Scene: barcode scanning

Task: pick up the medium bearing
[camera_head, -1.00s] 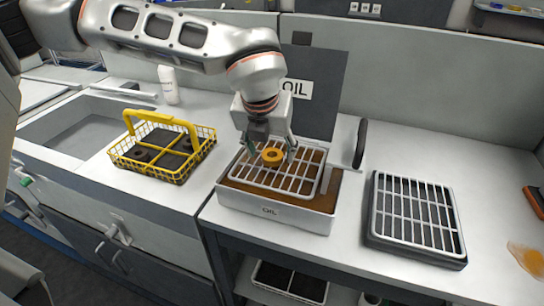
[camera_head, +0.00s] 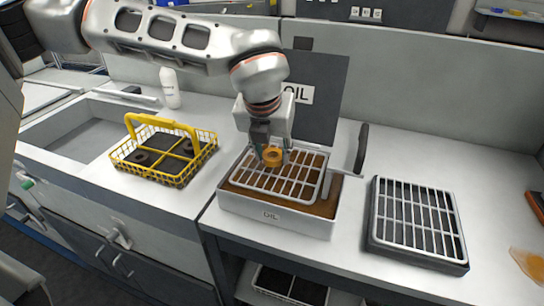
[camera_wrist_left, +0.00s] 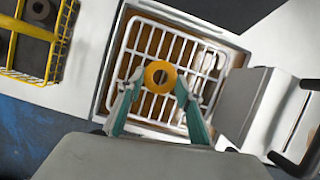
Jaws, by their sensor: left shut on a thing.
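The medium bearing is an orange-coated ring (camera_head: 272,155) above the white wire rack of the oil bath (camera_head: 270,215). It also shows in the left wrist view (camera_wrist_left: 160,65), between the two green fingertips. My left gripper (camera_head: 271,153) points down over the rack and is shut on the bearing. In the left wrist view the fingers (camera_wrist_left: 160,92) touch the ring's near sides. I cannot tell whether the ring still touches the rack. My right gripper is not in view.
A yellow wire basket (camera_head: 126,163) with dark rings stands left, beside a sink (camera_head: 75,135). A dark tray with a white grate (camera_head: 415,225) lies right, with free counter around it. A dark OIL panel (camera_head: 325,80) stands behind the bath.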

